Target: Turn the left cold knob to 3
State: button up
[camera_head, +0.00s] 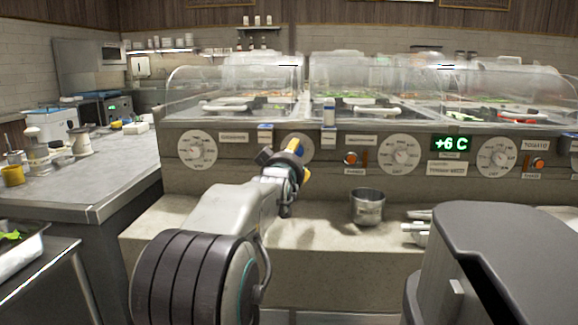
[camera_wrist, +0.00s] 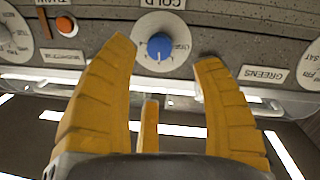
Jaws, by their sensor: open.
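A blue cold knob (camera_wrist: 160,46) sits at the centre of a round white dial (camera_wrist: 181,24) marked COLD in the wrist view. The lettering looks upside down there. The knob's pointer setting is too small to read. My gripper (camera_wrist: 165,62) is open, with its yellow fingertips on either side of the knob in that view and nothing between them. I cannot tell whether they touch it. In the head view my gripper (camera_head: 300,160) is in front of a dial (camera_head: 303,139) on the counter's front panel and hides most of it and its knob.
Other dials (camera_head: 197,149) (camera_head: 401,154) (camera_head: 497,157) and orange buttons (camera_head: 351,158) line the panel. A green display (camera_head: 451,143) reads +6 C. A metal cup (camera_head: 368,206) stands on the ledge below, right of my gripper. Clear covers (camera_head: 235,85) shield the wells above.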

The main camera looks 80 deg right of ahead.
jog(key=shift+a, duration=1.85)
jog(key=shift+w, duration=0.1)
